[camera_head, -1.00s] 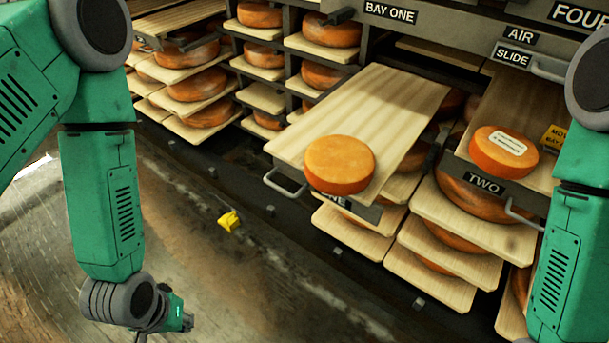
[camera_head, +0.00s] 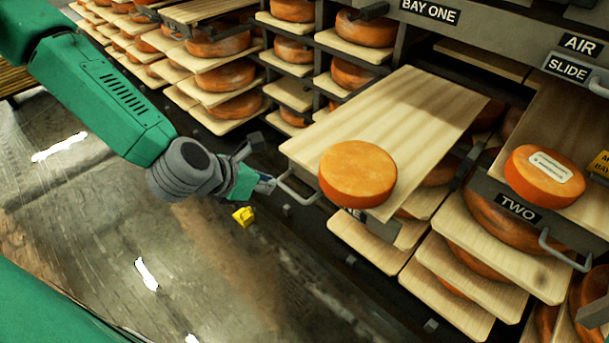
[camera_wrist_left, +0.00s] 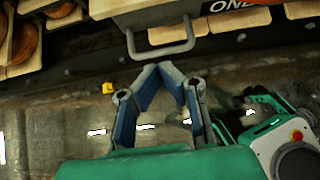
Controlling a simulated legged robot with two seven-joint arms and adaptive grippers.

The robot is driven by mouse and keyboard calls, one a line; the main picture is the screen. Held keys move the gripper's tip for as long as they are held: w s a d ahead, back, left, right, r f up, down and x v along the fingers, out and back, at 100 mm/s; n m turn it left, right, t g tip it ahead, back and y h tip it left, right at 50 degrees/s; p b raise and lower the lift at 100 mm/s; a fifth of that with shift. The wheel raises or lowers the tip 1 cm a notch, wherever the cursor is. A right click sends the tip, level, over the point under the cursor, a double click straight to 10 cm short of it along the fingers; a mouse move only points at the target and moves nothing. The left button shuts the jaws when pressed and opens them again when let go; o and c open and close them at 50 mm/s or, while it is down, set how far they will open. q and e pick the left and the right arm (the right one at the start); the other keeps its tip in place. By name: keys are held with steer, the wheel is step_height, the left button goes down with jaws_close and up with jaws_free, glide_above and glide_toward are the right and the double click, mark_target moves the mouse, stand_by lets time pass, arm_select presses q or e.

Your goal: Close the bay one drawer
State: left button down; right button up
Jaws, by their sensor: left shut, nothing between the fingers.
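The bay one drawer (camera_head: 400,110) is pulled out, its pale wooden board sticking out under the BAY ONE sign (camera_head: 430,12). An orange cheese wheel (camera_head: 357,174) sits at its front end. Its grey loop handle (camera_head: 300,200) is at the front left; the wrist view shows the handle (camera_wrist_left: 161,52) too, with part of the ONE label. My left gripper (camera_head: 270,184) is right by the handle's left end. In the left wrist view its fingertips (camera_wrist_left: 166,68) meet, empty, just on the near side of the handle bar; I cannot tell whether they touch it. My right gripper is not visible.
Drawer TWO (camera_head: 517,208) is also out at the right, with a labelled cheese wheel (camera_head: 544,173) on it. Shelves of cheese boards stand below and behind left. A small yellow object (camera_head: 243,216) lies on the floor. Floor in front is open.

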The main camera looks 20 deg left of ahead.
mark_target(308, 177)
arm_select(q)
steer(key=x, duration=0.3)
steer(key=b+x, duration=0.1)
steer(key=x, duration=0.2)
steer(key=w+r+x, duration=0.1)
steer(key=x, duration=0.2)
steer(key=shift+w+d+f+b, duration=0.2)
steer(key=shift+w+d+b, duration=0.1)
steer(key=shift+d, duration=0.1)
steer(key=shift+w+d, duration=0.3)
steer(key=shift+w, duration=0.45)
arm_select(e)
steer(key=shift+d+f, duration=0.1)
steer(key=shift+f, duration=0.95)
